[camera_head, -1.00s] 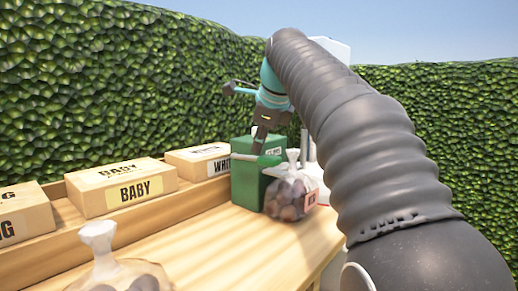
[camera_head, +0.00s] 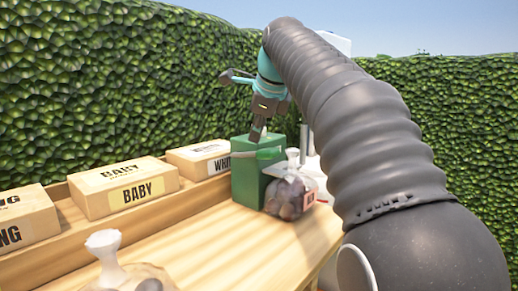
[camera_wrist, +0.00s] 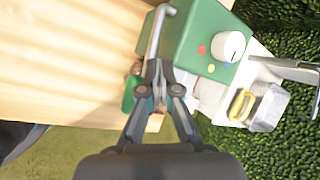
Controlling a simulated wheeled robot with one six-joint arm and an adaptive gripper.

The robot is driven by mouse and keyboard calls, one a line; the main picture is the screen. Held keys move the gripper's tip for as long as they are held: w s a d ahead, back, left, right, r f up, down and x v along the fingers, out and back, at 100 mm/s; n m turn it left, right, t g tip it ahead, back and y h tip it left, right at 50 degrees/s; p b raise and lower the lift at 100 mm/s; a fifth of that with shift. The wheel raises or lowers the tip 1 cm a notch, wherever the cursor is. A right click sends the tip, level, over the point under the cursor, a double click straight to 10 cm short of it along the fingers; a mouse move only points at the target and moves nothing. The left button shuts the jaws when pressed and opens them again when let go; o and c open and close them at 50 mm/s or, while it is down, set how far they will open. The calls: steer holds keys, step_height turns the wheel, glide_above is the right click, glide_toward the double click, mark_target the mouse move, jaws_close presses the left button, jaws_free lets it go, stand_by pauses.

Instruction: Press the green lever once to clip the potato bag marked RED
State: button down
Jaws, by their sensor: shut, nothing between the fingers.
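A green clipping machine (camera_head: 245,185) stands on the wooden table, and its box also shows in the wrist view (camera_wrist: 190,45). Its lever has a pale metal arm and a green grip (camera_head: 270,153); the grip shows in the wrist view (camera_wrist: 128,95) left of my fingers. A clear potato bag (camera_head: 288,197) with a reddish label (camera_head: 309,199) sits against the machine's right side, under the lever; the label's text is unreadable. My gripper (camera_head: 256,136) is shut and empty, pointing down just above the lever. I cannot tell whether it touches the lever.
Boxes marked BABY (camera_head: 125,188) and WHIT (camera_head: 200,160) stand on a ledge behind the table, left of the machine. Another clear bag (camera_head: 130,278) is at the near left. The table middle (camera_head: 215,235) is clear. Hedges stand behind.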

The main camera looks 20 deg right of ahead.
mark_target(253, 154)
steer(key=shift+w+a+r+p, duration=0.1)
steer(key=shift+w+r+p, duration=0.05)
steer(key=shift+r+p, duration=0.55)
steer(key=shift+w+a+r+p, duration=0.1)
steer(key=shift+w+r+p, duration=0.05)
steer(key=shift+r+p, duration=0.55)
steer(key=shift+w+a+r+b, duration=0.1)
steer(key=shift+r+b, duration=0.1)
steer(key=shift+r, duration=0.3)
steer(key=shift+w+a+r+b, duration=0.1)
steer(key=shift+r+b, duration=0.05)
steer(key=shift+r, duration=0.35)
steer(key=shift+d, duration=0.1)
